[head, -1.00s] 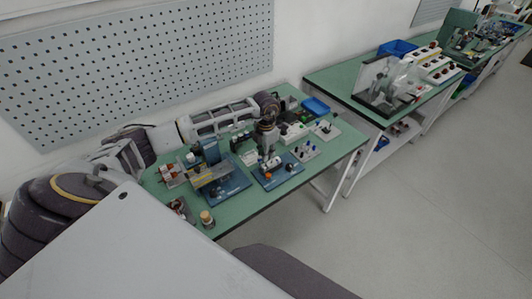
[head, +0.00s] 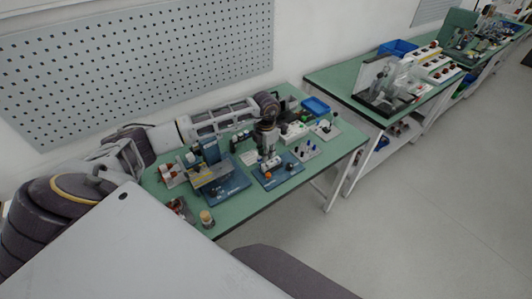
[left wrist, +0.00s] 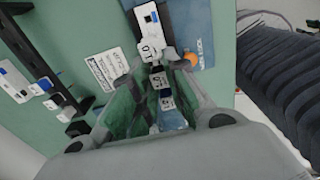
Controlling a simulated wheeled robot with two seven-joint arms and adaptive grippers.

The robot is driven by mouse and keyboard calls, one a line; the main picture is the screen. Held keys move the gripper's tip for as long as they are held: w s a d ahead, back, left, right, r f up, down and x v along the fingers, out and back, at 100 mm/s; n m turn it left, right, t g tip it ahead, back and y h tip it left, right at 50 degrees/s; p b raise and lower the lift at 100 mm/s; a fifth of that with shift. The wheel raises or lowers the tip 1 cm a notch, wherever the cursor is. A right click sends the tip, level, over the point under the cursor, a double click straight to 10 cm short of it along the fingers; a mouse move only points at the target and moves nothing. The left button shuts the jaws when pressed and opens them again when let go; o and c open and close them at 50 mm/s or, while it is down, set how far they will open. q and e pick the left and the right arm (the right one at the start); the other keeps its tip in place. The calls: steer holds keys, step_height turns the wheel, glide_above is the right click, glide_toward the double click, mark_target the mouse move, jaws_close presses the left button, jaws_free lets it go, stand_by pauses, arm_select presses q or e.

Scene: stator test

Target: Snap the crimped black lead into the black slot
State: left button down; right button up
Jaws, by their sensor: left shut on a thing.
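My left gripper (head: 267,150) reaches down over a blue board (head: 290,172) with small white and orange parts on it. In the left wrist view its fingers (left wrist: 163,75) are closed around a small dark piece with white label patches (left wrist: 165,101), which appears to be the crimped black lead. A white block with a dark slot and printed marks (left wrist: 149,30) stands on the blue board just beyond the fingertips. I cannot tell whether the held piece touches it. The black slot itself is not clearly made out. My right gripper is not in view.
Another blue fixture (head: 232,187) with a yellow-edged bar stands left of the board. A plate with several knobs (head: 305,150) lies close on the right, a blue tray (head: 315,105) behind. A small jar (head: 206,218) stands near the table's front edge.

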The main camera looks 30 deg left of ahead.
arm_select(q)
steer(key=shift+s+f+b, duration=0.1)
steer(key=shift+f+b, duration=0.2)
steer(key=shift+f, duration=0.15)
stand_by(0.5)
steer(key=shift+f+b, duration=0.45)
steer(key=shift+f, duration=0.05)
steer(key=shift+f, duration=0.15)
stand_by(0.3)
steer(key=shift+f+b, duration=0.25)
steer(key=shift+b, duration=0.15)
steer(key=shift+f, duration=0.15)
stand_by(1.0)
